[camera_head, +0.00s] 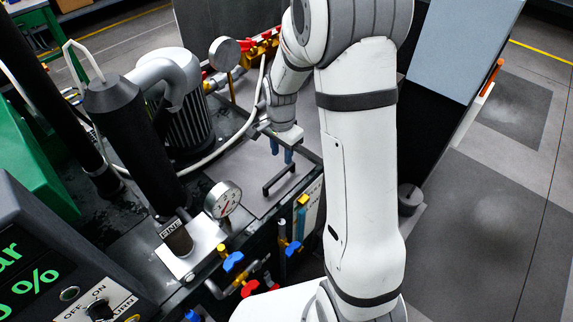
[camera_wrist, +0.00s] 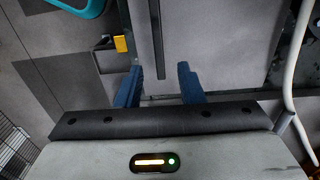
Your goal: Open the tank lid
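The tank lid (camera_head: 258,201) is a flat grey plate on top of the machine, lying closed. In the wrist view the handle (camera_wrist: 157,35) runs away from the camera over the lid (camera_wrist: 215,40). Its near end lies in line with the gap between the open fingers (camera_wrist: 159,70). Nothing is held. Whether the fingers touch the lid cannot be told.
A pressure gauge (camera_head: 223,199) stands left of the lid. Valves with blue handles (camera_head: 233,261) line the machine's front. A ribbed motor (camera_head: 187,121) and a white hose (camera_head: 237,138) are behind. A yellow block (camera_wrist: 121,44) sits by the lid's edge.

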